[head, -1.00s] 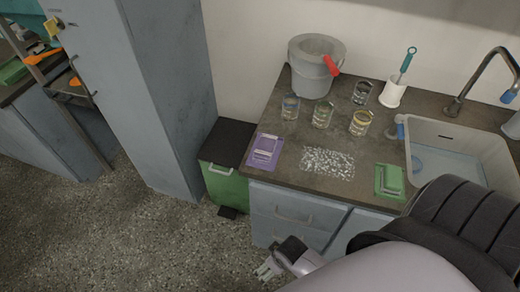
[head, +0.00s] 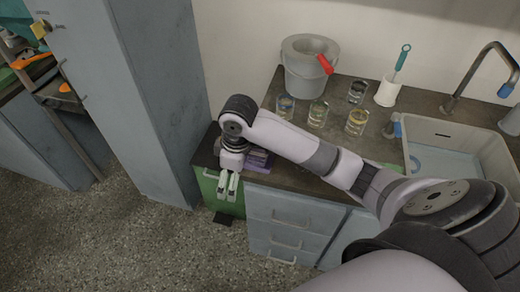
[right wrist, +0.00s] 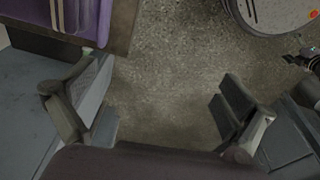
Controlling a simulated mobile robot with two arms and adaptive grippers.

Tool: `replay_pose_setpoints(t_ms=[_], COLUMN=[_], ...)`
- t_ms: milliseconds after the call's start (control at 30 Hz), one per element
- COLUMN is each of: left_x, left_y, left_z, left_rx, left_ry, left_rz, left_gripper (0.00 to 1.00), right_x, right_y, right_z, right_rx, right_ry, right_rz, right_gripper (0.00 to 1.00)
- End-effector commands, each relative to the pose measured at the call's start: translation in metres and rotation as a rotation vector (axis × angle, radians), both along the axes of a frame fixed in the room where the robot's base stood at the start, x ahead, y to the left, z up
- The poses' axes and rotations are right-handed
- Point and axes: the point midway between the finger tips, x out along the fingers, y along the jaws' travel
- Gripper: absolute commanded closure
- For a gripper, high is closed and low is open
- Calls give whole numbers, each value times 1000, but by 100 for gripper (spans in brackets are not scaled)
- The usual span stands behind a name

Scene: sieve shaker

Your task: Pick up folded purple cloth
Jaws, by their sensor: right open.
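The folded purple cloth (head: 259,158) lies at the left front corner of the dark countertop, partly hidden behind my right arm. It also shows in the right wrist view (right wrist: 45,28), at the top left, cut off by the picture's edge. My right gripper (head: 228,187) points down just left of the cloth, in front of the counter corner and the green bin. In the right wrist view its fingers (right wrist: 158,108) are spread apart with only floor between them. My left gripper is not in view.
A grey bucket (head: 307,68) and several glass beakers stand at the counter's back. The sink (head: 445,145) is at right. A green bin (head: 212,188) stands left of the drawers, beside a tall grey cabinet (head: 165,100). My arm covers the middle of the countertop.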

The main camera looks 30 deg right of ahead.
Motion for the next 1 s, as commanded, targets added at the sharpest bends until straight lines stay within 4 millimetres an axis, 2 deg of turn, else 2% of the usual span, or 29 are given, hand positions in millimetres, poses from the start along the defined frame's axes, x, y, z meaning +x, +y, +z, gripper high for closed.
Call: replay_pose_setpoints(t_ms=[33,200,400,533,667,1000], left_x=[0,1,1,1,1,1], left_y=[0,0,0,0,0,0], left_z=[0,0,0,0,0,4], left_rx=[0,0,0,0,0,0], left_ry=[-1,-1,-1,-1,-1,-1], left_rz=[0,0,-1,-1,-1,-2], left_gripper=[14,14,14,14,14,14], right_x=[16,47,61,62,62,61], right_y=[-16,-67,-112,-124,-127,-126], right_z=[18,77,138,156,149,77], right_rx=[-29,-84,-91,-84,-83,-83], right_ry=[4,56,98,110,116,118], right_rz=[0,-20,-71,-87,-92,-91], right_gripper=[0,0,0,0,0,0])
